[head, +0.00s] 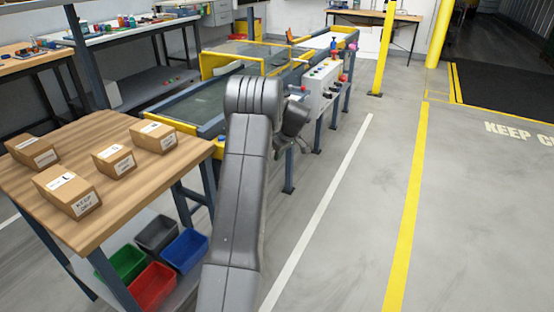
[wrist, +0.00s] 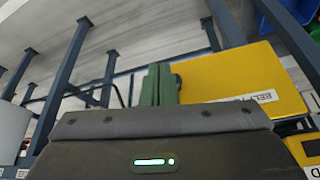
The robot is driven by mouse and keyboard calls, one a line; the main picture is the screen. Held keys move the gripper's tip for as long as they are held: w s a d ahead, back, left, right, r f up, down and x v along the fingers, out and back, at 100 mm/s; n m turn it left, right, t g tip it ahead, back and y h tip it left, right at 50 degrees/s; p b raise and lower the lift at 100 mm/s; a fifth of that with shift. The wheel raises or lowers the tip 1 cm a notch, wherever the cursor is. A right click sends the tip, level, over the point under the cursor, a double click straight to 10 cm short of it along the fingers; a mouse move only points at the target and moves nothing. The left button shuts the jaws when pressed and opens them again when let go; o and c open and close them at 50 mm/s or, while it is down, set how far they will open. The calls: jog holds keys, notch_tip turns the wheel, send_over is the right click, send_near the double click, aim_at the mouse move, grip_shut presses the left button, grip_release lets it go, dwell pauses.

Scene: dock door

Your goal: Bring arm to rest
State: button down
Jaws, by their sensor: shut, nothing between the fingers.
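My arm reaches up through the middle of the head view and folds over at its elbow, beside the wooden table and in front of the conveyor (head: 190,107). Part of my wrist shows just right of the elbow; my fingers cannot be made out there. In the wrist view my gripper (wrist: 158,84) shows as two greenish fingers close together, shut and empty. A yellow panel (wrist: 240,75) with a white label stands just right of the fingers; I cannot tell whether they touch.
The wooden table (head: 100,217) at left bears several cardboard boxes (head: 68,190), with coloured bins (head: 185,250) below. A control box (head: 322,85) with buttons is on the conveyor's side. A yellow post (head: 382,50) stands behind. The floor at right (head: 475,220) is clear.

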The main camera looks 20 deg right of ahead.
jog(key=v, duration=0.6)
jog(key=shift+d+r+p, duration=0.25)
jog(key=shift+d+p, duration=0.15)
jog(key=shift+p, duration=0.05)
